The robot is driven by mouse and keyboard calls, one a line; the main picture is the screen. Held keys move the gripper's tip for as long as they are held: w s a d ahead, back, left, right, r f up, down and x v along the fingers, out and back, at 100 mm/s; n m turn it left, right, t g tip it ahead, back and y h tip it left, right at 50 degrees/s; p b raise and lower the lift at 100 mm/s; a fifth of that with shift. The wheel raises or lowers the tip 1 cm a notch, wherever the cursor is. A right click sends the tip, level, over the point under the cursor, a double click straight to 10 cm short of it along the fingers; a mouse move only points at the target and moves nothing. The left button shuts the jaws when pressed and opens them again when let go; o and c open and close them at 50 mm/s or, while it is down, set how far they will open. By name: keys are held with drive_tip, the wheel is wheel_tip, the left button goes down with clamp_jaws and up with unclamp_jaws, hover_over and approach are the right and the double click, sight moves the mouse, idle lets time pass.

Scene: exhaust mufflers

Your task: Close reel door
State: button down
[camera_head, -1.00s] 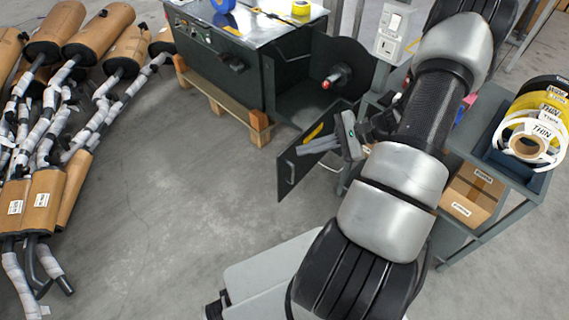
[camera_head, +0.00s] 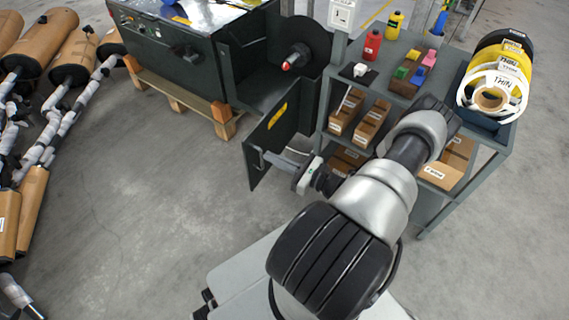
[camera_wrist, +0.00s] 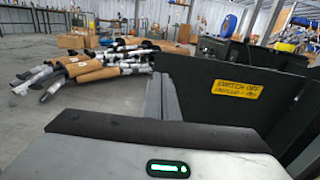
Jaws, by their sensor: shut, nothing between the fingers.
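The reel door (camera_head: 270,137) is a dark panel with a yellow label, swung open from the green machine. It also shows in the wrist view (camera_wrist: 225,118), where the label reads "SWITCH OFF". The reel compartment (camera_head: 248,85) behind it is open, with a dark reel disc (camera_head: 310,38) and a red-tipped spindle. My gripper (camera_head: 264,154) is shut and empty, at the labelled face of the door near its free edge. In the wrist view my fingers (camera_wrist: 162,92) overlap the door's left edge. I cannot tell whether they touch it.
A grey shelf cart (camera_head: 405,115) with bottles, small blocks, boxes and tape rolls (camera_head: 497,85) stands close to the right of the door. A wooden pallet (camera_head: 175,95) lies under the machine. Wrapped mufflers (camera_head: 60,65) lie at the left. The floor between is clear.

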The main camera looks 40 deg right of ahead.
sight(246, 146)
drive_tip(key=x, duration=0.7)
drive_tip(key=shift+b, duration=0.4)
drive_tip(key=shift+a, duration=0.1)
